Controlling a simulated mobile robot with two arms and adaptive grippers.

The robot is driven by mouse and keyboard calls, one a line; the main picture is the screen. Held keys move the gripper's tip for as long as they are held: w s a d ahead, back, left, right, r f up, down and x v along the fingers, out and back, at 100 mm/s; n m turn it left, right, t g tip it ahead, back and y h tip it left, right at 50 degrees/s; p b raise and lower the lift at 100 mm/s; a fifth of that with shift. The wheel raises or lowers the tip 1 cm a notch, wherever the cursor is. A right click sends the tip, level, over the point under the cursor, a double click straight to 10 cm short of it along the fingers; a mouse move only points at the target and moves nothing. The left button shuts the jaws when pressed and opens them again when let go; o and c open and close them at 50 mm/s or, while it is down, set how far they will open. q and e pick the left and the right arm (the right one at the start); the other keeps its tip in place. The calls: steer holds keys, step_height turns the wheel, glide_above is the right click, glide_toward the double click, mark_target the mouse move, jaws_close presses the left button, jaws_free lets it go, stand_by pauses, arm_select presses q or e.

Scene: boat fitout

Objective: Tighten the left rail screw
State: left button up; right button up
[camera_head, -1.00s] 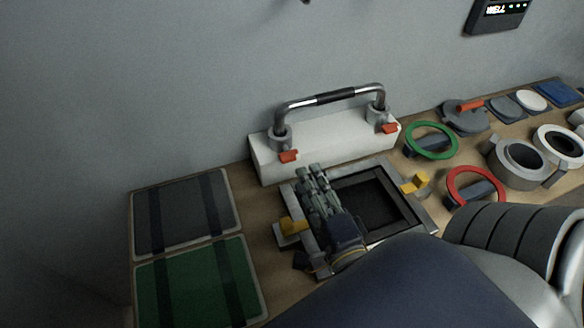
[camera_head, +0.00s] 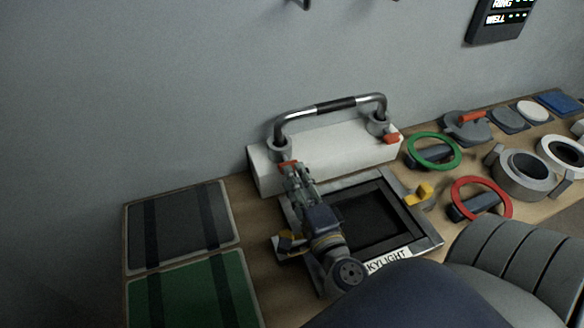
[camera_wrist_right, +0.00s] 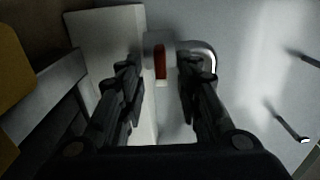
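The chrome rail (camera_head: 333,106) with a black grip stands on a white block (camera_head: 330,158) against the wall. The left rail screw, a red-orange tab (camera_head: 283,163) at the foot of the rail's left end, is mostly hidden by my right gripper. In the right wrist view the red tab (camera_wrist_right: 160,62) stands upright ahead, in the gap between my fingers. My right gripper (camera_head: 292,174) is open; its fingertips are at the tab in the head view. Whether they touch it, I cannot tell. The right rail screw (camera_head: 392,138) is a similar red-orange tab. My left gripper is out of view.
Below the block lies the skylight frame (camera_head: 425,240) with yellow latches (camera_head: 419,194). Green (camera_head: 433,151) and red (camera_head: 482,198) rings and grey round fittings (camera_head: 523,173) crowd the right. Grey (camera_head: 180,224) and green (camera_head: 190,292) panels lie left. A display (camera_head: 500,18) hangs on the wall.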

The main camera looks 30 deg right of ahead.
mark_target(288, 164)
steer(key=shift+x, duration=1.5)
jaws_close()
